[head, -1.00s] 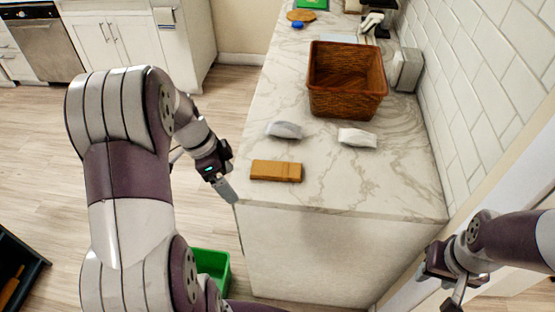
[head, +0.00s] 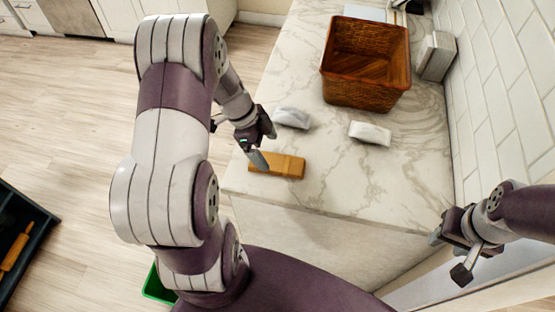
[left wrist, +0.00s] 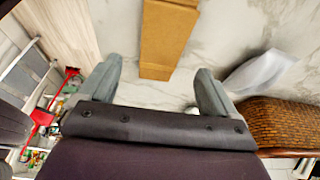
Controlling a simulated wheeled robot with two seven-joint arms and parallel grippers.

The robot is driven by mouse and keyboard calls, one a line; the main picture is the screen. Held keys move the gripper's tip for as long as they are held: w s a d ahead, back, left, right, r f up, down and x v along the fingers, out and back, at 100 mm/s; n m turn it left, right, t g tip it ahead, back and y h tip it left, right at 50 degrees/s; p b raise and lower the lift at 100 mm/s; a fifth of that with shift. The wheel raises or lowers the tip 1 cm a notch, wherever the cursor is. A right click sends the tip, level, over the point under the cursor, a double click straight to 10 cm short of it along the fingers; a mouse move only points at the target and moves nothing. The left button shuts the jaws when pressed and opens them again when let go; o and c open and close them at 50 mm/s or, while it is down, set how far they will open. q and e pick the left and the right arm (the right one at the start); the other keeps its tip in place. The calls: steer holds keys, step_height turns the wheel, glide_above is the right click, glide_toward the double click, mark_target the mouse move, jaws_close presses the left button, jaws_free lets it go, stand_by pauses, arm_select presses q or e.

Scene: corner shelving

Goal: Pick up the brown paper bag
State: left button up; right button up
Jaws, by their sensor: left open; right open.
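The brown paper bag (head: 282,167) lies flat near the front edge of the marble counter (head: 340,190). In the left wrist view the bag (left wrist: 165,38) lies ahead, with its near end between the lines of the two fingers. My left gripper (head: 258,159) is at the bag's left end in the head view. It is open and empty, and its fingers also show in the left wrist view (left wrist: 155,85). I cannot tell whether a finger touches the bag. My right gripper (head: 450,258) is open and empty, low at the right, away from the bag.
Two white packets (head: 292,117) (head: 370,133) lie behind the bag. A green bin (head: 157,288) and a dark tray (head: 20,240) are low at the left.

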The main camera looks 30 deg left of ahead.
mark_target(275, 162)
arm_select(q)
steer(key=p+x, duration=0.1)
steer(key=x, duration=0.3)
steer(key=shift+w+f, duration=0.1)
steer(key=shift+f, duration=0.25)
steer(key=shift+d+f, duration=0.1)
steer(key=shift+f, duration=0.25)
steer(key=c, duration=1.1)
steer(key=shift+c, duration=0.2)
steer(key=shift+r, duration=0.1)
